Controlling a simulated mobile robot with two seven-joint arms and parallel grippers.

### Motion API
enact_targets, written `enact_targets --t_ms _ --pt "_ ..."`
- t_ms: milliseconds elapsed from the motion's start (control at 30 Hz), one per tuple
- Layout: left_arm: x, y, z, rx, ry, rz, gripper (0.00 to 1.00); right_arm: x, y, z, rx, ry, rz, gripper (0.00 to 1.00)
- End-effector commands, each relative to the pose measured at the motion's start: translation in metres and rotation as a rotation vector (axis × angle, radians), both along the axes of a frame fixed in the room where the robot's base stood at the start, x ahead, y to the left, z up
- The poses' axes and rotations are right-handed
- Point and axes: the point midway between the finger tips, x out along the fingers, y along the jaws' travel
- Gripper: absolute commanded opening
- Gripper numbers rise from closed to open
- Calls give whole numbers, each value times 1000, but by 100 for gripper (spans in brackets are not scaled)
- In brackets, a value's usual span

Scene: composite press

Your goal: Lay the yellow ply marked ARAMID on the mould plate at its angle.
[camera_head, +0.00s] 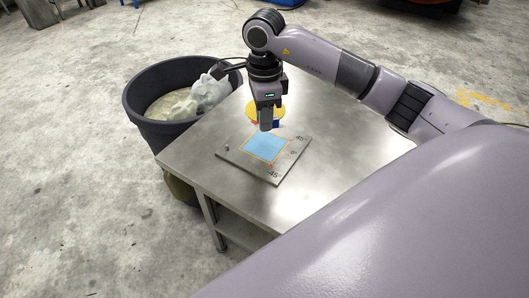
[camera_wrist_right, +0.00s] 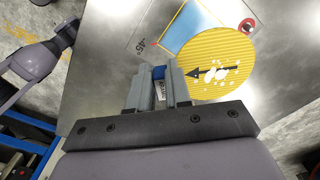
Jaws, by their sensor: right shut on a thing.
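The mould plate (camera_head: 232,160) lies on the metal table with angle marks at its right side. A light blue sheet with an orange outline (camera_head: 265,147) lies on it; its corner shows in the right wrist view (camera_wrist_right: 185,28). My right gripper (camera_head: 266,124) points down near the plate's far edge. The round yellow ply (camera_head: 256,106), with a black arrow and white blotches in the wrist view (camera_wrist_right: 225,50), sits at the gripper. My right gripper (camera_wrist_right: 160,88) is shut on a small blue piece with a lettered white label, apparently the ply's tab; the wording is unreadable. My left gripper is out of view.
A dark round bin (camera_head: 150,125) with crumpled pale material stands against the table's left side. The table (camera_head: 335,160) is bare right of the plate. A small peg (camera_head: 227,148) stands at the plate's left corner.

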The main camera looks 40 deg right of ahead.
Motion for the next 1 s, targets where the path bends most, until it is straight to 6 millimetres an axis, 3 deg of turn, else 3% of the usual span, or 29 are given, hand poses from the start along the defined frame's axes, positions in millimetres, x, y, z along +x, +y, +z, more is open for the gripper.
enact_targets --t_ms 100,300,533,767,1000 --pt "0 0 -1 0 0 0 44 -1 0 -34 1 6 0 0" --pt "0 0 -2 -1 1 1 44 -1 0 -70 1 2 1 0" --pt "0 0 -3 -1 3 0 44 0 0 -85 0 1 2 0" --pt "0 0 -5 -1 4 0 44 0 1 -118 1 1 2 0" --pt "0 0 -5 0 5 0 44 0 0 -119 0 -2 3 0"
